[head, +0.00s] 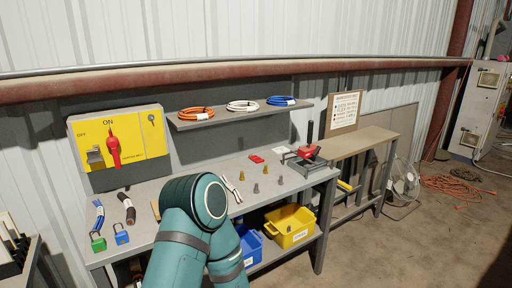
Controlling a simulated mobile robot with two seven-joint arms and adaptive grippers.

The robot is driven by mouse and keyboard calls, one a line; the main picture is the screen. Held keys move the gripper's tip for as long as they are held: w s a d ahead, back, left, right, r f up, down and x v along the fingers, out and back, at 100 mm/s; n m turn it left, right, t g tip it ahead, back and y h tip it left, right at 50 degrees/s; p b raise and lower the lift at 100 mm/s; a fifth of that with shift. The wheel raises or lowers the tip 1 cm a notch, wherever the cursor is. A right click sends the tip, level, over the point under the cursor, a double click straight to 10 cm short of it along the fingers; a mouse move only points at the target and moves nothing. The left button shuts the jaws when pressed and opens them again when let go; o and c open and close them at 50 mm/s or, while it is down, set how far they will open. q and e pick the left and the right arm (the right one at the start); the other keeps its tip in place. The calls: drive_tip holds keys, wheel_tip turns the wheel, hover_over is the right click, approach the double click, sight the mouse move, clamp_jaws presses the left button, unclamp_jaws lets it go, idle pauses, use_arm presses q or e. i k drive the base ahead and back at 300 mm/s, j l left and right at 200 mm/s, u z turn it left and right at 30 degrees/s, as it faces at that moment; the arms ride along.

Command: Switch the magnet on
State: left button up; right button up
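A yellow switch panel (141,139) is mounted on the wall at the back left of the workbench. It carries the word ON at the top and OFF at the upper left. A red lever (113,150) hangs roughly upright below the ON label, its thicker end downward; I cannot tell which setting it is in. A grey metal bracket sits to its left and a small round fitting at the upper right. I cannot identify the magnet itself. A teal arm of mine fills the lower middle, hiding part of the bench. Neither gripper shows.
The grey workbench (260,210) holds cable pieces, green and blue padlock-like items and several small brass-coloured parts. A red tool with a black handle (307,150) stands at the right end. A shelf (215,119) above carries coiled cables. A yellow bin (290,238) is below.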

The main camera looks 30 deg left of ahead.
sight(315, 153)
drive_tip(key=u, duration=0.45)
drive_tip(key=i+l, duration=0.15)
drive_tip(key=i, duration=0.35)
drive_tip(key=i+l, duration=0.1)
drive_tip(key=i, duration=0.4)
drive_tip(key=i+l+z, duration=0.1)
drive_tip(key=i, duration=0.5)
drive_tip(key=i+l+z, duration=0.15)
drive_tip(key=i, duration=0.45)
